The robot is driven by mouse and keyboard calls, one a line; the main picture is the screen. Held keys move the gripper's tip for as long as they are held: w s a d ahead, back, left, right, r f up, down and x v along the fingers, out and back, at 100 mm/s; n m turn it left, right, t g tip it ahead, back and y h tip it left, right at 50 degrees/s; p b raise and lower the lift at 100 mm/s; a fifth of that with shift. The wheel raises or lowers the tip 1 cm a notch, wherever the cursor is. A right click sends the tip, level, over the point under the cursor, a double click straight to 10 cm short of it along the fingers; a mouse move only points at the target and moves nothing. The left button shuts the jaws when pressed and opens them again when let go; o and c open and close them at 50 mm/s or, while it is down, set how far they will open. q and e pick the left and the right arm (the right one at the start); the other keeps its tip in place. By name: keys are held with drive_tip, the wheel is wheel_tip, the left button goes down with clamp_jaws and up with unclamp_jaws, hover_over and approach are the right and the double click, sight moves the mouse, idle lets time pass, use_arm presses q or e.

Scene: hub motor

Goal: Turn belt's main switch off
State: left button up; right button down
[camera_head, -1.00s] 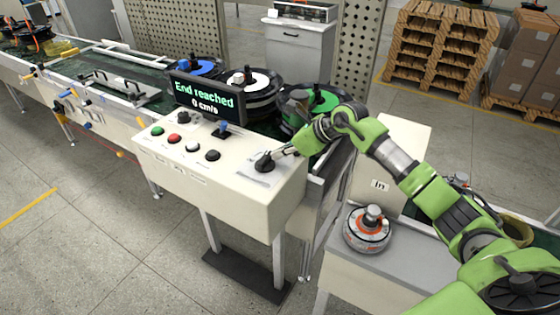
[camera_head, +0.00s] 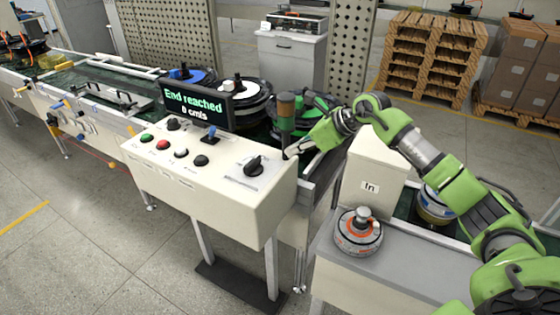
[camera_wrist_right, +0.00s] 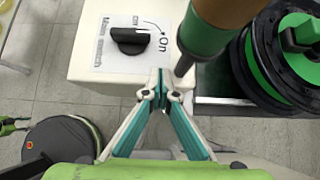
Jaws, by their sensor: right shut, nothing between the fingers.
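The main switch is a black rotary knob (camera_head: 254,166) on a white label at the right end of the cream control panel (camera_head: 217,199). In the right wrist view the knob (camera_wrist_right: 130,40) lies crosswise, with "On" printed on its right and "Main switch" on its left. I cannot tell for sure which mark it points to. My right gripper (camera_head: 287,154) is at the panel's right edge, apart from the knob. In the right wrist view its fingers (camera_wrist_right: 160,76) are shut and empty, below and right of the knob.
An orange and green column (camera_head: 286,110) stands close behind the gripper. A display (camera_head: 197,106) reads "End reached". Several buttons sit left of the knob. Green-topped (camera_wrist_right: 297,45) and other motors lie on the belt behind. A motor (camera_head: 358,231) stands on the grey table.

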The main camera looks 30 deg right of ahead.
use_arm(q)
drive_tip(key=shift+w+a+f+b, duration=0.1)
drive_tip(key=shift+w+f+b, duration=0.15)
drive_tip(key=shift+f, duration=0.2)
drive_tip(key=shift+w+a+f+b, duration=0.1)
drive_tip(key=shift+f+b, duration=0.2)
drive_tip(key=shift+f, duration=0.15)
use_arm(e)
drive_tip(key=v, duration=0.3)
drive_tip(key=w+v, duration=0.1)
drive_tip(key=v, duration=0.1)
drive_tip(key=shift+s+d+r, duration=0.1)
drive_tip(key=shift+d+r, duration=0.05)
drive_tip(key=shift+d, duration=0.25)
use_arm(q)
wheel_tip(320, 180, up, 8)
drive_tip(key=p, duration=0.7)
drive_tip(key=shift+f+p, duration=0.2)
drive_tip(key=shift+p, duration=0.1)
use_arm(e)
drive_tip(key=s+a, duration=0.1)
drive_tip(key=s, duration=0.1)
drive_tip(key=s+a, duration=0.1)
drive_tip(key=s, duration=0.1)
drive_tip(key=shift+s+a+f, duration=0.1)
drive_tip(key=shift+a+f, duration=0.2)
drive_tip(key=shift+a, duration=0.1)
